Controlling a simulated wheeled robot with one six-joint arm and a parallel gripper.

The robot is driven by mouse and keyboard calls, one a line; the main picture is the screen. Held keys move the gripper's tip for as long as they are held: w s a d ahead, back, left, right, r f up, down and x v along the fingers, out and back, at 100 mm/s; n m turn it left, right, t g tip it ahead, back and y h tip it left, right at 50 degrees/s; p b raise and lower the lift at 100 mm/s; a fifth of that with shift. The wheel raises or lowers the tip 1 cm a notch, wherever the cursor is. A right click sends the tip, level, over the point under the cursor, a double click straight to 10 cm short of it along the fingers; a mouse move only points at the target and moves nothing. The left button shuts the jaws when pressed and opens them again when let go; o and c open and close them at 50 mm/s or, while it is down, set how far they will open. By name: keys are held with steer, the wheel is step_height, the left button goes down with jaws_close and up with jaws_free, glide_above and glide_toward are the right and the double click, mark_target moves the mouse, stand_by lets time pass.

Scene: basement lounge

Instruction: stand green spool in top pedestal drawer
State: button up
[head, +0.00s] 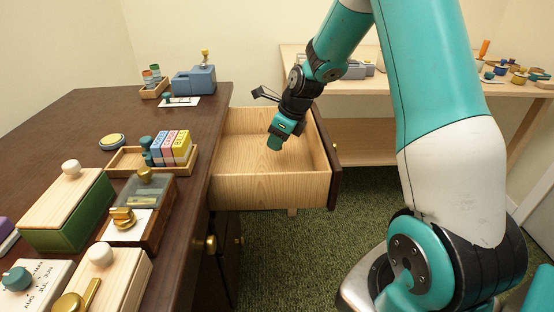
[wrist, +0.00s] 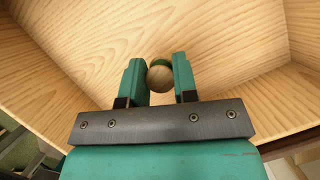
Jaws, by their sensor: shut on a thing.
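The top pedestal drawer (head: 270,190) is pulled out from the dark desk. It has pale wooden walls, and no other object shows on its visible floor. My gripper (head: 277,140) points down inside the drawer's outline in the head view. In the wrist view, the gripper (wrist: 160,72) is shut on the green spool (wrist: 160,78), whose round tan end with a green rim shows between the fingers. The drawer's wooden inside (wrist: 230,45) fills the background there. The spool is not clear in the head view. I cannot tell whether its lower end touches the drawer floor.
The dark desk (head: 75,120) holds a wooden tray (head: 125,160) with coloured blocks, a green box (head: 65,215) and a blue-grey device (head: 195,82). A pale table (head: 440,88) with small items stands behind. Green carpet (head: 305,250) is clear below the drawer.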

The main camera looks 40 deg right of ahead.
mark_target(277, 163)
steer(key=shift+f+b, duration=0.65)
steer(key=shift+f, duration=1.75)
steer(key=shift+f, duration=0.15)
steer(key=o, duration=0.9)
